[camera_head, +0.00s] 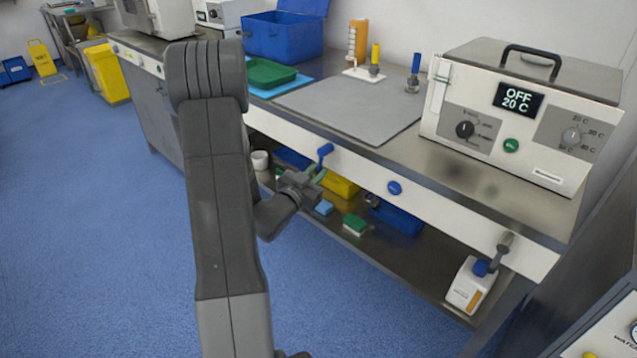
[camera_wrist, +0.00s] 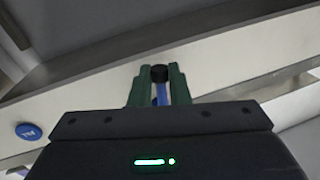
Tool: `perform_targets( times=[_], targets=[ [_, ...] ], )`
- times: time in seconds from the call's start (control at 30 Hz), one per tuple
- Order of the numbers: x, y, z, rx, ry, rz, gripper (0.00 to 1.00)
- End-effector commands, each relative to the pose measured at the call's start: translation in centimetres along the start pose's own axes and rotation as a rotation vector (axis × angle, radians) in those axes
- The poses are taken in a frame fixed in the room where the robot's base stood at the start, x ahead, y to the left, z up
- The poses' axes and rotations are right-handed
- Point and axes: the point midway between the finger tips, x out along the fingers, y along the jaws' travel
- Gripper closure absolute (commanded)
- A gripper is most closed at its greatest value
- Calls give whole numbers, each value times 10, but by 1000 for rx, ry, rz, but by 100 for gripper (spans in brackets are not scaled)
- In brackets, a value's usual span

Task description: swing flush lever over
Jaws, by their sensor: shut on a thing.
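A small blue lever (camera_head: 325,150) sits on the white front panel of the bench, and I take it to be the flush lever. My gripper (camera_head: 317,174) is at the lever, just below its blue upper end. In the wrist view, the green fingers of my gripper (camera_wrist: 160,88) are shut on the blue lever (camera_wrist: 161,97), with one finger on each side. A dark round piece shows at the fingertips. The lever's lower part is hidden by my gripper.
A blue round button (camera_head: 394,188) is on the panel to the right; it also shows in the wrist view (camera_wrist: 29,131). A heated bath (camera_head: 520,110) reading OFF 20 C stands on the bench. Blue and yellow bins lie on the shelf below. The blue floor (camera_head: 90,220) at left is clear.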

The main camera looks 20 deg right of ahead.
Motion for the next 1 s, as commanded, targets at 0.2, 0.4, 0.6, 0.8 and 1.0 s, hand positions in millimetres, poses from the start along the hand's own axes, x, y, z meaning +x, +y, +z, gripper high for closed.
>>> perform_targets(
  times=[0.2, 0.4, 0.6, 0.8, 1.0],
  targets=[
    [2, -11, 8, 181, 39, -3, 100],
    [4, -22, 5, 361, 74, -2, 100],
    [6, -34, -1, 549, 111, -3, 100],
    [8, -44, -9, 733, 148, -2, 100],
    [10, -52, -19, 911, 182, -2, 100]
  ],
)
